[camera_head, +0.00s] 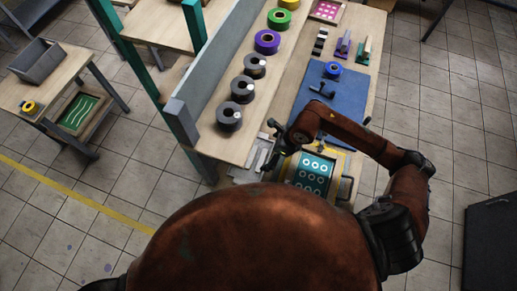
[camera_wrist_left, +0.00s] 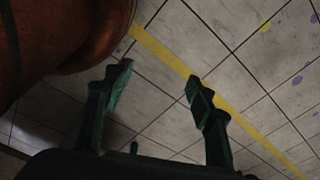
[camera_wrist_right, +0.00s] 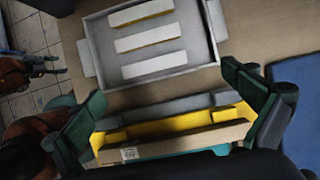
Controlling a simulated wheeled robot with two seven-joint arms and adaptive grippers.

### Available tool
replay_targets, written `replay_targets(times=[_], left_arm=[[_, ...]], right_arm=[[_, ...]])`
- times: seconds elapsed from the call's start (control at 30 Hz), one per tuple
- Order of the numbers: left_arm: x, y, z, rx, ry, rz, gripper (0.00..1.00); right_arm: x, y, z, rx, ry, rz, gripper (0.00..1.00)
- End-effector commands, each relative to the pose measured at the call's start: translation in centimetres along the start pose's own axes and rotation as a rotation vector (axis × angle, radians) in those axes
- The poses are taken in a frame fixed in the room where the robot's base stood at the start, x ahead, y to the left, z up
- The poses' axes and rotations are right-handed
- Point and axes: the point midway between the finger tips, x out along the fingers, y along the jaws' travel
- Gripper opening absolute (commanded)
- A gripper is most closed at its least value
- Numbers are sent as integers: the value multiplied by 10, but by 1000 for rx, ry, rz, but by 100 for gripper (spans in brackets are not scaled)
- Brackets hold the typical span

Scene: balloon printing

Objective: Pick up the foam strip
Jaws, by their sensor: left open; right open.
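Several light strips, likely the foam strips, lie side by side in a shallow grey tray (camera_wrist_right: 205,62). In the right wrist view the far strip (camera_wrist_right: 140,12), middle strip (camera_wrist_right: 150,38) and near strip (camera_wrist_right: 154,64) have pale tops and yellowish edges. In the head view the tray (camera_head: 250,172) is at the table's near end, partly hidden by my body. My right gripper (camera_wrist_right: 178,108) is open, just short of the tray in its own view; in the head view it (camera_head: 272,140) is beside the tray. My left gripper (camera_wrist_left: 160,82) is open and empty above the floor.
A yellow and grey fixture (camera_wrist_right: 180,122) shows between and below the right fingers. A teal board with white rings (camera_head: 313,172) stands right of the tray. A blue mat (camera_head: 345,98) and several tape rolls, including a purple one (camera_head: 267,42), are farther back.

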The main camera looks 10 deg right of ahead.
Motion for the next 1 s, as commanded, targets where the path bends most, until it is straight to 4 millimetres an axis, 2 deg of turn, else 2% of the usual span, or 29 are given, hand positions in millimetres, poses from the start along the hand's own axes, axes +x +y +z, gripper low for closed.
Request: replay_targets(times=[0.17,0.3,0.4,0.47,0.57,0.73,0.87,1.0], left_arm=[[-5,2,15,-4,-18,2,51],[-13,4,41,-11,-49,4,51],[-20,5,53,-13,-65,5,51],[-21,5,51,-13,-63,4,51],[-20,3,34,-9,-44,3,51],[-19,1,6,-4,-6,1,51],[-19,0,6,-3,-5,1,51],[-19,1,12,-4,-14,1,51]], right_arm=[[20,2,1,-2,1,5,100],[36,2,1,1,3,8,100],[51,3,0,3,2,8,100],[60,2,-1,2,3,5,100],[71,2,-2,3,2,5,100],[76,2,-3,2,4,2,100],[76,1,-3,1,3,2,99],[76,2,-3,2,3,2,90]])
